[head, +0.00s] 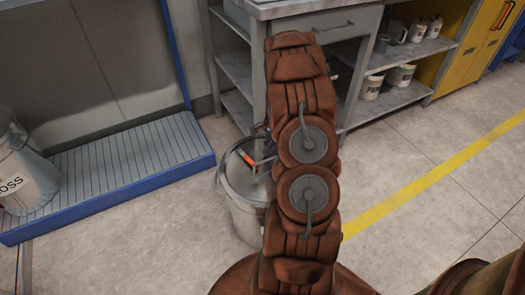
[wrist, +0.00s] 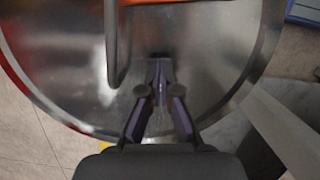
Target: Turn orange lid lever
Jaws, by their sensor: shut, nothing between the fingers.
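A round grey metal container (head: 243,210) stands on the floor, partly hidden behind my arm in the head view. Its lid carries an orange lever (head: 247,157), seen just left of my arm. In the wrist view the shiny round lid (wrist: 215,55) fills most of the picture. A strip of the orange lever (wrist: 165,1) shows at the top edge, and a bent grey metal rod (wrist: 112,45) runs down on the left. My gripper (wrist: 160,65) is shut and empty over the lid, below the orange part in the picture. Whether it touches the lid cannot be told.
A grey workbench with shelves (head: 235,70) stands right behind the container. A blue-edged ribbed platform (head: 135,165) lies to the left, with a large white bucket (head: 25,175) on it. A yellow cabinet (head: 475,50) stands at the far right. The floor (head: 430,195) at right is clear.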

